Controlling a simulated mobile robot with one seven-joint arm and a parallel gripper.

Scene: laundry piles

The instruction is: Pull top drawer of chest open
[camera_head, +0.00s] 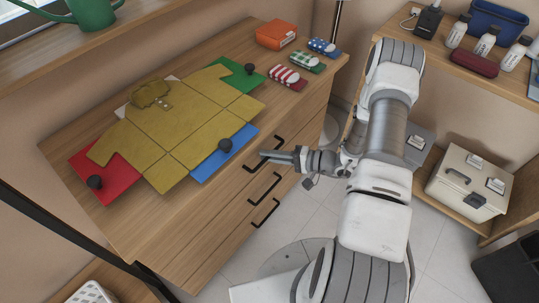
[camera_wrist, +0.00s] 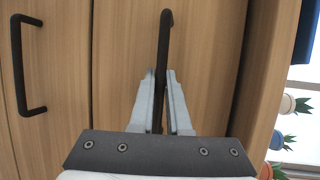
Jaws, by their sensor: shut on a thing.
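The wooden chest of drawers (camera_head: 200,262) has black bar handles on its front. My gripper (camera_head: 268,154) is at the top drawer's handle (camera_head: 249,168), reaching in from the right. In the wrist view the two grey fingers (camera_wrist: 161,100) lie on either side of this black handle (camera_wrist: 165,40) and are shut on it. The top drawer's front (camera_wrist: 205,50) looks level with the drawer front beside it; I see no clear gap. The second handle (camera_wrist: 17,60) shows at the left of the wrist view, apart from my gripper.
A shelf (camera_head: 450,65) with bottles and a beige case (camera_head: 468,182) stands right. The floor before the chest shows tiles.

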